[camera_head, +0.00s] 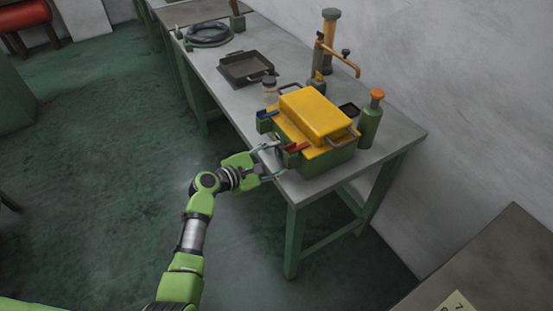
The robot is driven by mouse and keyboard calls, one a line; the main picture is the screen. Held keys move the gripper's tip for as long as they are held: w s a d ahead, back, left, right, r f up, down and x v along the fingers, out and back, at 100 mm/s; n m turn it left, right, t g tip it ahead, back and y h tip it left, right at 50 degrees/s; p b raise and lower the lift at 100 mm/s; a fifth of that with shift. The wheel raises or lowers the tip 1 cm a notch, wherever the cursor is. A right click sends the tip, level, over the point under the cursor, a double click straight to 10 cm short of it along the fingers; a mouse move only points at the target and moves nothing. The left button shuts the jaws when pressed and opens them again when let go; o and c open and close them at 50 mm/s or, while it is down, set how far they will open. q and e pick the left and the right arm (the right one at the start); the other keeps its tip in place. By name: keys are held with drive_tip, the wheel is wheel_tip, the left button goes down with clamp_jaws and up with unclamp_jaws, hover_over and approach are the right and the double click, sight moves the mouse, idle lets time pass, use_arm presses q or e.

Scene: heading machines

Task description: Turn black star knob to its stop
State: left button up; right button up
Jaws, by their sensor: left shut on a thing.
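A green box-shaped machine (325,160) with a yellow top (312,112) stands on the near end of the grey workbench. A blue-tipped part (266,113) and a red lever (297,147) stick out on its left side. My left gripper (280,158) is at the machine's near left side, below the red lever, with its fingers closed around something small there. The black star knob is not clearly seen; the fingers hide that spot, and it appears to be what they hold. My right gripper is not in view.
The workbench (390,150) also bears a green bottle with orange cap (370,118), a small jar (270,90), a dark tray (246,68), a brass-armed stand (325,60) and a coiled hose (209,34). Open floor (110,170) lies left of the bench.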

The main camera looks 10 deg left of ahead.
use_arm(q)
drive_tip(key=shift+s+d+f+m+t+b, duration=0.1)
drive_tip(key=shift+f+m+t+b, duration=0.25)
drive_tip(key=shift+m+b, duration=0.3)
drive_tip(key=m+t+b, duration=0.1)
drive_tip(key=m+b, duration=0.1)
drive_tip(key=b, duration=0.1)
drive_tip(key=shift+f, duration=0.1)
drive_tip(key=shift+s+m+t+b, duration=0.1)
drive_tip(key=shift+m+t+b, duration=0.4)
drive_tip(key=shift+b, duration=0.6)
drive_tip(key=shift+r, duration=0.2)
drive_tip(key=o, duration=1.1)
drive_tip(key=shift+d, duration=0.1)
drive_tip(key=shift+s, duration=0.2)
drive_tip(key=v, duration=0.7)
drive_tip(key=shift+s+a+r, duration=0.2)
drive_tip(key=shift+a, duration=0.05)
